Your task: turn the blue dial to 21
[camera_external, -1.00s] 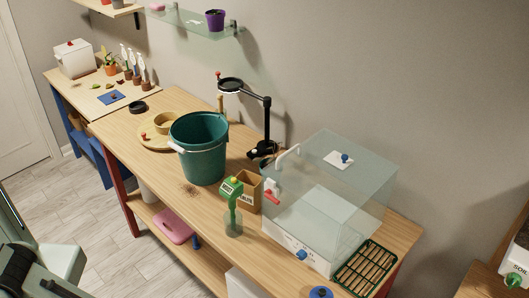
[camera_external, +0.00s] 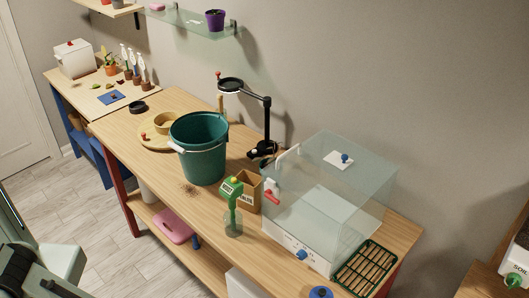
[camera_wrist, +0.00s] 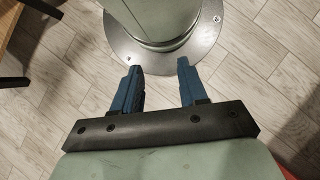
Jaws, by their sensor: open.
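A blue dial (camera_external: 302,254) sits on the white front panel of a clear-lidded box (camera_external: 330,205) at the right of the wooden bench. Marks around the dial are too small to read. A second blue knob (camera_external: 345,158) stands on the white plate on the lid. My gripper (camera_wrist: 160,75) shows in the wrist view with its two blue fingers apart and nothing between them. It is over the tiled floor near my own base, away from the bench. In the external view only part of my arm shows at the lower left, and the gripper is out of sight.
A green spray bottle (camera_external: 233,210) and a cardboard box (camera_external: 248,190) stand just left of the clear box. A teal bucket (camera_external: 203,160) and a black magnifier lamp (camera_external: 266,125) are farther left. A green slatted tray (camera_external: 365,268) lies at the bench's right end.

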